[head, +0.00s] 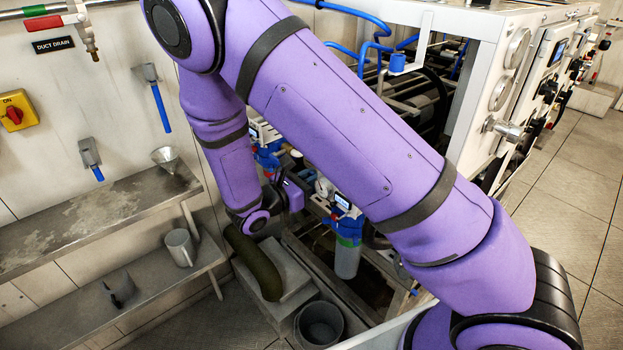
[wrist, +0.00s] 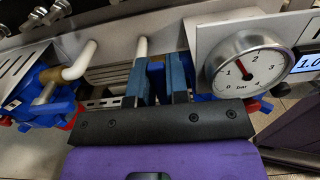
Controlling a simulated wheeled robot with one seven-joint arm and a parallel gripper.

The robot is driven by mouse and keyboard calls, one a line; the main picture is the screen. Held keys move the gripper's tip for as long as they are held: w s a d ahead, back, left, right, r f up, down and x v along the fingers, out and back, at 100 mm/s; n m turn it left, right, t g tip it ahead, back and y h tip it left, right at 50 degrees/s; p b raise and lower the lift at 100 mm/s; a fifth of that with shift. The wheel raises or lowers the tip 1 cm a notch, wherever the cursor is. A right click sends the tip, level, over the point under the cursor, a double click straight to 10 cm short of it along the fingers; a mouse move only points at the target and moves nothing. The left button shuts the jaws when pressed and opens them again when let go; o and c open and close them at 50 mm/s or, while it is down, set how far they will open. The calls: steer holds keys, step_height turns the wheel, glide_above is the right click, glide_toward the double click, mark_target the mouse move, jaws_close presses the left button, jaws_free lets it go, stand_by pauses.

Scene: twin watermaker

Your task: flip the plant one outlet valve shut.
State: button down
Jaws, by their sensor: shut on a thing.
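My gripper (wrist: 158,68) reaches in among the pipework in the wrist view, its two fingers pointing away from the dark palm. It is shut on a narrow part between the fingers, which looks like a valve handle; the fingers mostly hide it. I cannot read any label that marks it as the plant one outlet valve. Blue valve bodies with red parts (wrist: 45,105) sit to the left of the fingers. In the head view my wrist is down beside the blue fittings (head: 268,157), and the fingertips are hidden.
In the head view, a metal shelf (head: 95,215), a dark bucket (head: 319,325) and the white plant frame (head: 440,25) surround my arm.

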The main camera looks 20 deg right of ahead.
steer(key=c, duration=1.1)
jaws_free()
